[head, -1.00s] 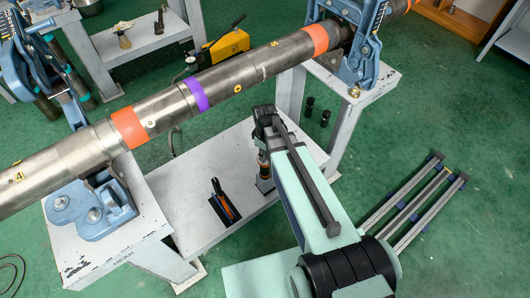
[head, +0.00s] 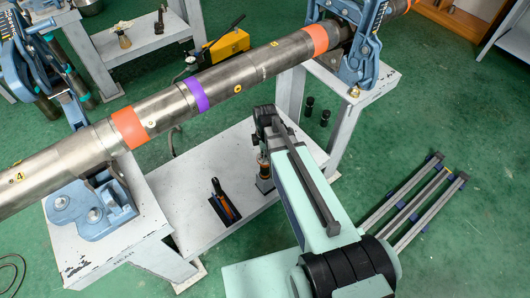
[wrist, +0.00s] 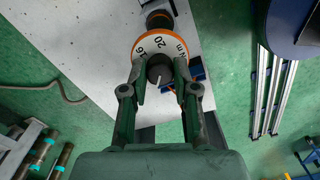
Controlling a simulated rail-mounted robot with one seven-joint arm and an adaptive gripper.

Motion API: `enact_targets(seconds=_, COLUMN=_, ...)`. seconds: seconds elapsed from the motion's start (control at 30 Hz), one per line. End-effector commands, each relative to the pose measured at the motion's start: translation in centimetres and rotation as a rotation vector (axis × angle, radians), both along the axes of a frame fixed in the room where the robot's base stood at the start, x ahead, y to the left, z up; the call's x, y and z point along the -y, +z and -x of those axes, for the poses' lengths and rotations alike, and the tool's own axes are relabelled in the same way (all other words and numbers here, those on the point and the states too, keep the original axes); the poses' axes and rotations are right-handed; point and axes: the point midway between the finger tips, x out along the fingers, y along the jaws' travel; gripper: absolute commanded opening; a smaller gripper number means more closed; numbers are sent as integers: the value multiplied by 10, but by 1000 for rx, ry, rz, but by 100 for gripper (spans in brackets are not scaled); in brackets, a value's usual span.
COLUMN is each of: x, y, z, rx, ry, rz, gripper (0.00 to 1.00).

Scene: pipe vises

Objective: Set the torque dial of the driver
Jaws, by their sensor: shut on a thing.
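The driver's torque dial (wrist: 158,42) is a white disc with an orange rim in the wrist view, with "16", "20" and "Nm" readable. A dark round knob with a white pointer line sits at its centre. My gripper (wrist: 160,72) is shut on this knob, one finger on each side. In the head view the driver (head: 264,165) shows only as a small orange and dark part on the low white bench, beside my gripper (head: 265,150). My arm hides much of it there, and the dial face cannot be seen.
A long steel pipe (head: 222,87) with orange and purple bands spans two blue vises (head: 350,40) above the low bench (head: 190,190). Grey rails (head: 420,205) lie on the green floor at right.

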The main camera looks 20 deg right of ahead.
Motion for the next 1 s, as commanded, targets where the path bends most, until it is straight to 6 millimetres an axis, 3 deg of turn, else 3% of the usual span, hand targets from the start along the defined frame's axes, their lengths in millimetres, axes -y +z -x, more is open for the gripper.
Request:
enact_targets(seconds=0.43, x=0, y=0, z=0, rx=0, ry=116, rz=0, gripper=0)
enact_targets(seconds=1.0, x=0, y=0, z=0, rx=0, ry=132, rz=0, gripper=0)
